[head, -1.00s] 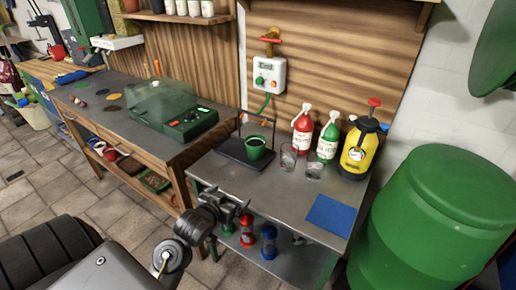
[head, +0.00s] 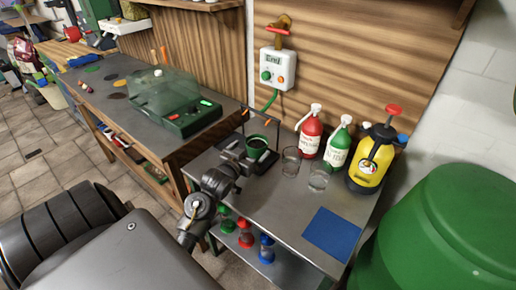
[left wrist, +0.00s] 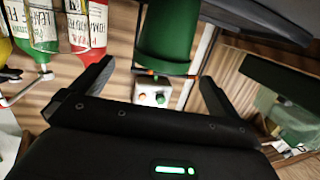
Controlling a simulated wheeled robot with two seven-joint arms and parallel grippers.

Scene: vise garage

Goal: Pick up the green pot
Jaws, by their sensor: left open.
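The green pot (head: 257,146) stands upright on a dark tray with a thin frame, on the grey metal table. My left gripper (head: 242,156) is just to the left of the pot in the head view, and its arm hides part of the tray. In the left wrist view the green pot (left wrist: 168,38) shows large, beyond and roughly between the fingertips of my left gripper (left wrist: 156,74). That gripper is open and empty. I cannot tell whether a finger touches the pot. My right gripper is not in view.
Two glasses (head: 291,163), a red bottle (head: 310,136), a green bottle (head: 337,149) and a yellow sprayer (head: 370,158) stand right of the pot. A blue mat (head: 332,233) lies at the front right. The green-covered box (head: 181,100) is on the left bench.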

